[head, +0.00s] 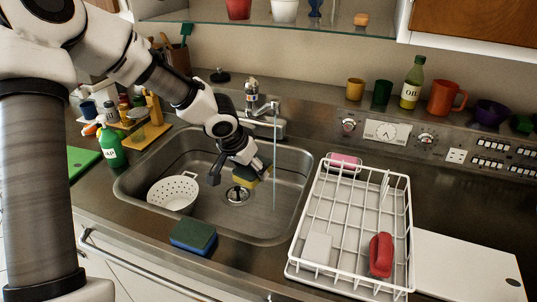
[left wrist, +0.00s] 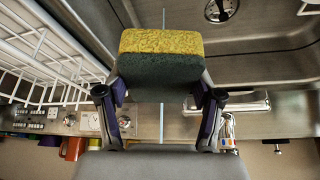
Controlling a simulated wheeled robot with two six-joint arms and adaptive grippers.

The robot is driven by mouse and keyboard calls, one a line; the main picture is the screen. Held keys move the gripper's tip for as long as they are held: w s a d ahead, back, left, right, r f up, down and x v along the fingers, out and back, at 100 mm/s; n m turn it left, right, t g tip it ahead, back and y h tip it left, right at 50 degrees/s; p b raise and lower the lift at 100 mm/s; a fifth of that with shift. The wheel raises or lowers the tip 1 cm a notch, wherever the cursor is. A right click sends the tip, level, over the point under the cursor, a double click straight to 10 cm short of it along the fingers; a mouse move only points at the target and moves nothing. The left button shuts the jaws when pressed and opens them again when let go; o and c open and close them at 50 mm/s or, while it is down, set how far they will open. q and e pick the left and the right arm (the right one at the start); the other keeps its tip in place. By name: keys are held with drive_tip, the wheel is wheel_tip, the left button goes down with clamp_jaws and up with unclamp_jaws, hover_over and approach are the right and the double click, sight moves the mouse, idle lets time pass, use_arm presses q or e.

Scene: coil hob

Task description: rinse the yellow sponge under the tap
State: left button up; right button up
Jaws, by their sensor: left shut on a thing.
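The yellow sponge (head: 246,178) has a dark green side and hangs in my left gripper (head: 240,172) over the sink (head: 219,219). In the left wrist view the sponge (left wrist: 160,42) sits between the two fingers of my left gripper (left wrist: 160,95), which is shut on it. The tap (head: 254,97) stands behind the sink, and a thin stream of water (head: 275,170) falls from it. In the head view the sponge is just left of the stream, apart from it. The stream's lower end is in the sink. My right gripper is not in view.
A white colander (head: 173,193) sits in the sink's left part, near the drain (head: 236,195). A blue and green sponge (head: 194,237) lies on the front edge. A white dish rack (head: 306,249) stands right of the sink. A green soap bottle (head: 111,147) stands at left.

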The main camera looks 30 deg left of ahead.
use_arm(q)
drive_tip(key=shift+s+r, duration=0.1)
drive_tip(key=shift+s, duration=0.1)
drive_tip(key=shift+s+d+r+b, duration=0.1)
drive_tip(key=shift+s+r+b, duration=0.3)
drive_tip(key=shift+s+r, duration=0.7)
drive_tip(key=shift+s+d+r+b, duration=0.1)
drive_tip(key=shift+s+r+b, duration=0.3)
drive_tip(key=shift+s+r, duration=0.65)
drive_tip(key=shift+s+f, duration=0.15)
drive_tip(key=shift+f, duration=0.1)
